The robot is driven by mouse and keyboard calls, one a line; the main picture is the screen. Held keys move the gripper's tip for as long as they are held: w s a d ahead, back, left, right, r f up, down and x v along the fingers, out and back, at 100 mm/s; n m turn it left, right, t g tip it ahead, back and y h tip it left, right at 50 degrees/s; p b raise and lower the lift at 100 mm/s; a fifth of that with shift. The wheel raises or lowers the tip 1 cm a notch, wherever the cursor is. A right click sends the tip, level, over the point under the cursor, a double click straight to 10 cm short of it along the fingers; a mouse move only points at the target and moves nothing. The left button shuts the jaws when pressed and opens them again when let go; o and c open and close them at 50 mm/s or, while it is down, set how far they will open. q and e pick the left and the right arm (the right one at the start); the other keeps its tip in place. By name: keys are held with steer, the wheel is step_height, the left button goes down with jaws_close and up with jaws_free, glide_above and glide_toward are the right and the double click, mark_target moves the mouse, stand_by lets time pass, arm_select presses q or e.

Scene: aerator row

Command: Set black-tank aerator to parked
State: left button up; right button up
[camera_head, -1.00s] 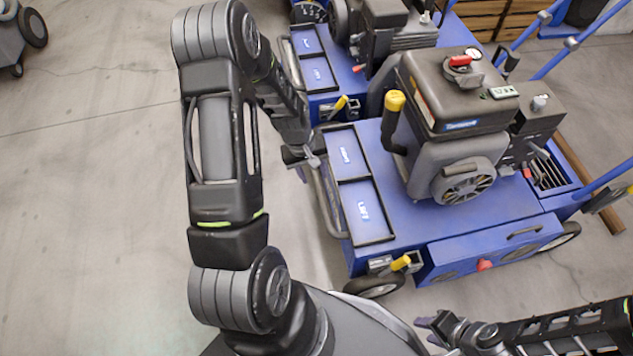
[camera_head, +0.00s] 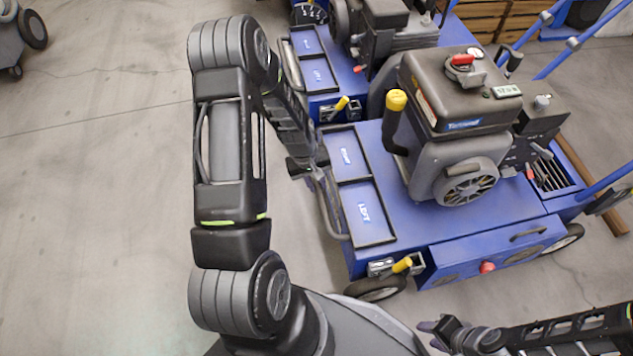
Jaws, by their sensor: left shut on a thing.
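The near blue aerator (camera_head: 470,225) carries an engine with a black tank (camera_head: 440,85) and a red cap. A yellow-tipped lever (camera_head: 402,265) sits at its lower front corner, and a taller yellow-topped handle (camera_head: 396,102) stands beside the engine. A grey metal bar (camera_head: 328,212) loops along its left end. My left gripper (camera_head: 318,163) is at the upper end of this bar and appears shut on it; its fingertips are partly hidden by the wrist. My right gripper (camera_head: 432,335) is low in the view, in front of the aerator, empty, with its fingers apart.
A second blue machine (camera_head: 323,75) with its own yellow lever (camera_head: 342,103) stands close behind. Wooden crates (camera_head: 490,20) are at the back. A brown beam (camera_head: 605,210) lies at the right.

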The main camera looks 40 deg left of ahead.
mark_target(373, 174)
arm_select(q)
jaws_close()
stand_by(0.8)
steer(key=shift+w+d+r, duration=0.1)
steer(key=shift+w+d, duration=0.35)
steer(key=shift+w, duration=0.1)
steer(key=w+d, duration=0.3)
steer(key=w, duration=0.1)
steer(key=w+d, duration=0.3)
steer(key=w, duration=0.1)
steer(key=w+d, duration=0.3)
steer(key=w, duration=0.1)
steer(key=shift+d+b, duration=0.3)
steer(key=shift+b, duration=0.1)
steer(key=o, duration=0.6)
jaws_free()
